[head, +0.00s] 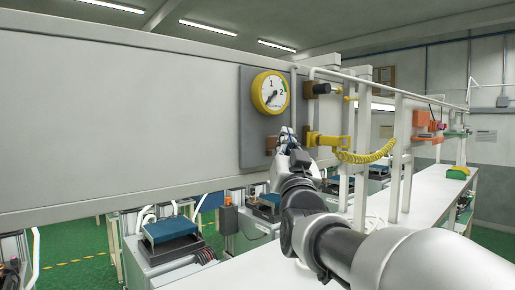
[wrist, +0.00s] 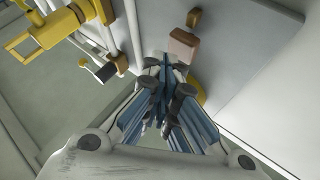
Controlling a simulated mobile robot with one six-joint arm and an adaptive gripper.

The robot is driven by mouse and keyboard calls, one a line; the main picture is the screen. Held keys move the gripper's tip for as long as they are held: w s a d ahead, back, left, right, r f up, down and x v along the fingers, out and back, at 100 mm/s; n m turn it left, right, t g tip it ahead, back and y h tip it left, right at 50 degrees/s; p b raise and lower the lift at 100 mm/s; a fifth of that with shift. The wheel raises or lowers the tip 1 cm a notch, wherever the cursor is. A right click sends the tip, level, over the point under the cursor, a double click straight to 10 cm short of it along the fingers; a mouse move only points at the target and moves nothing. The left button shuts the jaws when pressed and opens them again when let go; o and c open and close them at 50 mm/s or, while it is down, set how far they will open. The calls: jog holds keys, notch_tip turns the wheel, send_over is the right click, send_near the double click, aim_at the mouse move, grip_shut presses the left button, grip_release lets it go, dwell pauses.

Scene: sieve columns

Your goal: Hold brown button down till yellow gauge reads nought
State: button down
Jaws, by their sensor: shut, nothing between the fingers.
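The yellow gauge (head: 270,92) is on a grey panel (head: 252,130). Its dial shows 1 at the top, 2 at the right and a green band by the 2. The dark needle points to the lower left; its exact reading is too small to tell. The brown button (head: 270,144) is below the gauge, partly hidden by my gripper (head: 287,134). In the wrist view my gripper (wrist: 165,62) has its fingers together and empty, close beside a brownish block (wrist: 183,46). I cannot tell whether they touch. The gauge's yellow rim (wrist: 197,88) shows partly behind the fingers.
A yellow fitting (head: 325,140) with a coiled yellow hose (head: 367,157) is right of my gripper, by white uprights (head: 397,150). A dark cylindrical fitting (head: 321,88) sits right of the gauge. A long white bench (head: 425,205) runs to the right. The wall left of the panel is bare.

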jog(key=shift+s+d, duration=0.1)
jog(key=shift+s, duration=0.1)
jog(key=s+d+b, duration=0.1)
jog(key=s+b, duration=0.1)
jog(key=s+d+b, duration=0.1)
jog(key=s+d, duration=0.1)
jog(key=shift+b, duration=0.35)
dwell(0.5)
jog(key=s+f+n+g+b, duration=0.1)
jog(key=s+f+g+b, duration=0.4)
jog(key=f, duration=1.1)
jog(key=s+f+n+g+b, duration=0.15)
jog(key=s+f+g, duration=0.45)
jog(key=f, duration=1)
jog(key=s+f+g+b, duration=0.5)
jog(key=s+f+g, duration=0.3)
jog(key=s+f, duration=1.5)
jog(key=shift+a+f+y, duration=0.3)
jog(key=shift+f+y, duration=0.05)
jog(key=shift+y, duration=0.05)
